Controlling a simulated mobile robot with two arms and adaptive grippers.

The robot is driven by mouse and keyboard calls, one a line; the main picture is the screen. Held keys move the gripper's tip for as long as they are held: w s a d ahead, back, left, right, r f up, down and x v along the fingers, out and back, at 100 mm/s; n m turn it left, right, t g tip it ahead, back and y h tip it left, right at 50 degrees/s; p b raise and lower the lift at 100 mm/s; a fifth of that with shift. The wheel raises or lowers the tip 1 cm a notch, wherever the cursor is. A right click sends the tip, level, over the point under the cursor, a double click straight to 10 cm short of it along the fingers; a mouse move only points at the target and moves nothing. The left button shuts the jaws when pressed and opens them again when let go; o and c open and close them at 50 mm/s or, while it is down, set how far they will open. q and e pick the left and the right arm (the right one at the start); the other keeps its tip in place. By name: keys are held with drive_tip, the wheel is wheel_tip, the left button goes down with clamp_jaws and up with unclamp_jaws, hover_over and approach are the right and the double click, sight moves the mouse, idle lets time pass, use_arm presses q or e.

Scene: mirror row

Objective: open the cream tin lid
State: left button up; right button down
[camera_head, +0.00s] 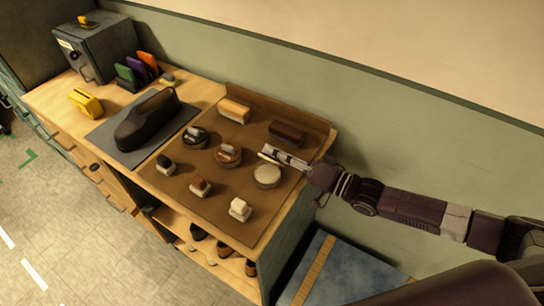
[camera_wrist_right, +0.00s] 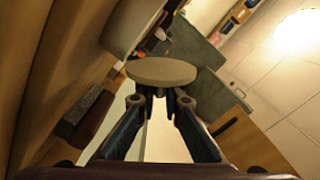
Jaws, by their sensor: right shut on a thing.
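The cream tin (camera_head: 267,177) is a low round tin with a pale top, at the right of the brown mat on the bench. My right gripper (camera_head: 270,154) reaches in from the right, its tips just behind and above that tin. In the right wrist view, the fingertips (camera_wrist_right: 161,93) meet at a pale cream disc (camera_wrist_right: 162,71) that looks like the tin's lid, and they are shut on it. The head view does not show clearly how far the lid is from the tin. My left gripper is not in view.
A dark tin (camera_head: 195,136) and a brown tin (camera_head: 229,154) stand left of the cream tin. Several brushes, including a cream-topped one (camera_head: 240,209), stand around on the mat (camera_head: 210,200). A black shoe (camera_head: 146,121) lies farther left. The wall rises close behind the bench.

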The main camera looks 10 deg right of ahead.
drive_tip(key=m+b, duration=0.1)
drive_tip(key=m, duration=0.1)
drive_tip(key=w+d+m, duration=0.1)
drive_tip(key=m, duration=0.1)
drive_tip(key=shift+w+d+f+b, duration=0.15)
drive_tip(key=shift+w+d+b, duration=0.05)
drive_tip(key=shift+b, duration=0.15)
drive_tip(key=shift+w+d+f+m+b, duration=0.1)
drive_tip(key=shift+w+d+m+b, duration=0.1)
drive_tip(key=shift+m, duration=0.45)
drive_tip(key=shift+w+d+f+m+b, duration=0.1)
drive_tip(key=shift+m+b, duration=0.15)
drive_tip(key=shift+m, duration=0.45)
drive_tip(key=shift+w+d+f+m+b, duration=0.1)
drive_tip(key=shift+d+m+b, duration=0.1)
drive_tip(key=shift+m, duration=0.45)
drive_tip(key=c, duration=2)
unclamp_jaws()
drive_tip(key=shift+c, duration=0.2)
drive_tip(key=v, duration=1.2)
